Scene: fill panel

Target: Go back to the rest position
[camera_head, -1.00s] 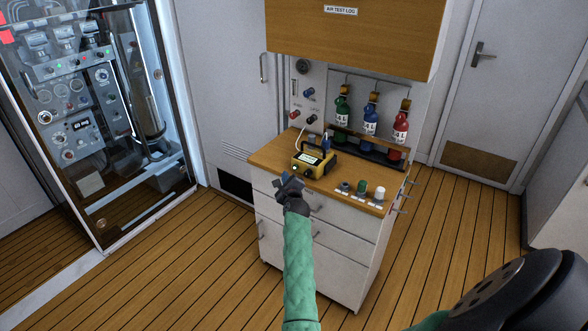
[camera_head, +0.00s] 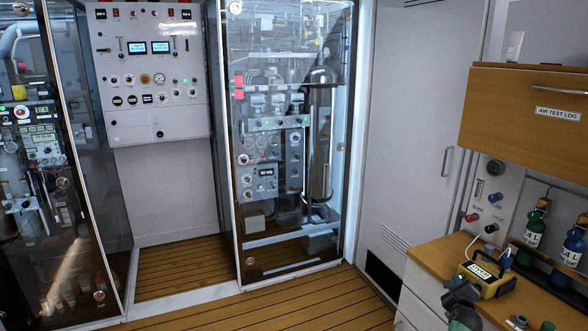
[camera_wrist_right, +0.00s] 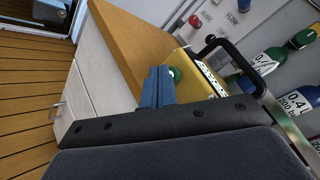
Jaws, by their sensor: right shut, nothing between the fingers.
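My right gripper (camera_head: 462,297) shows at the lower right of the head view, in front of the wooden counter top (camera_head: 437,250) and close to the yellow device (camera_head: 487,279). In the right wrist view its blue fingers (camera_wrist_right: 157,88) are together with nothing between them. They overlap the near end of the yellow device (camera_wrist_right: 200,72) in that view; whether they touch it I cannot tell. My left gripper is not in view.
Green (camera_head: 535,228) and blue (camera_head: 574,244) bottles stand behind the device. A wooden cabinet (camera_head: 500,105) overhangs the counter. A glass-fronted equipment cabinet (camera_head: 290,215) stands mid-view, with a control panel (camera_head: 155,122) to its left. The plank floor (camera_head: 330,305) in front is clear.

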